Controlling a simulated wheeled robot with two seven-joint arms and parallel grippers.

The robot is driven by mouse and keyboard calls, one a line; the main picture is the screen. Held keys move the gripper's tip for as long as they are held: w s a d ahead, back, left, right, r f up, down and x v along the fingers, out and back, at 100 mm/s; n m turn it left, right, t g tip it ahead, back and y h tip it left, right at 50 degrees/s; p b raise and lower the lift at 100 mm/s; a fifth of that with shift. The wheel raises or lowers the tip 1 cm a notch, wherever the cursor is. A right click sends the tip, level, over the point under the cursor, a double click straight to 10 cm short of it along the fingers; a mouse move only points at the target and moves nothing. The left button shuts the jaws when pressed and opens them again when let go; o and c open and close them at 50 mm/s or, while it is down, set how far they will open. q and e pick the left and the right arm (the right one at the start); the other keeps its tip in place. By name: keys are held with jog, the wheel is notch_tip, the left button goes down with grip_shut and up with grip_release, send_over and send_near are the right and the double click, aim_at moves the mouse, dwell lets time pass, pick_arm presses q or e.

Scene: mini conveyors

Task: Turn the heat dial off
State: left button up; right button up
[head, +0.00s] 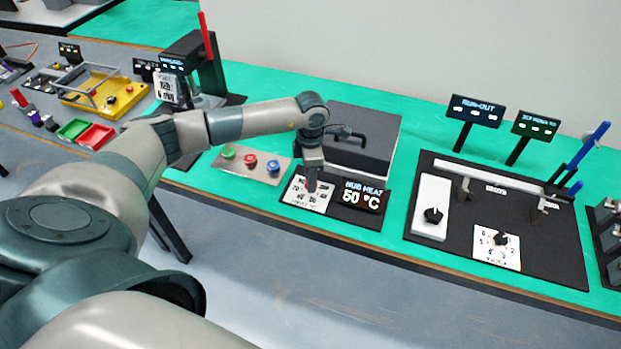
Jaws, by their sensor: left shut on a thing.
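The heat dial sits on a white marked plate (297,193) on the green-topped bench. My left gripper (311,186) reaches down over this plate and is shut on the dial, whose knob is mostly hidden by the fingers. The display (362,197) just right of the plate reads "MUG HEAT 50 °C". The dial's pointer position cannot be made out. My right gripper is not in view.
A dark press box (368,135) with a handle stands right behind the gripper. A plate with green, red and blue buttons (248,163) lies to the left. A black panel (553,235) with another dial (501,239) is at right.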

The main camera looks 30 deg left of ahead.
pick_arm(q)
jog(key=n+b, duration=0.3)
jog(key=n, duration=0.2)
jog(key=shift+f, duration=0.1)
jog(key=n+b, duration=0.1)
jog(key=n, duration=0.2)
jog(key=n+b, duration=0.1)
jog(key=n, duration=0.2)
jog(key=shift+n+b, duration=0.3)
jog(key=shift+b, duration=0.1)
jog(key=n+b, duration=0.1)
jog(key=n, duration=0.2)
jog(key=shift+n, duration=0.4)
jog(key=shift+r+n, duration=0.2)
jog(key=shift+n, duration=1.7)
jog(key=o, duration=1)
jog(key=shift+o, duration=0.2)
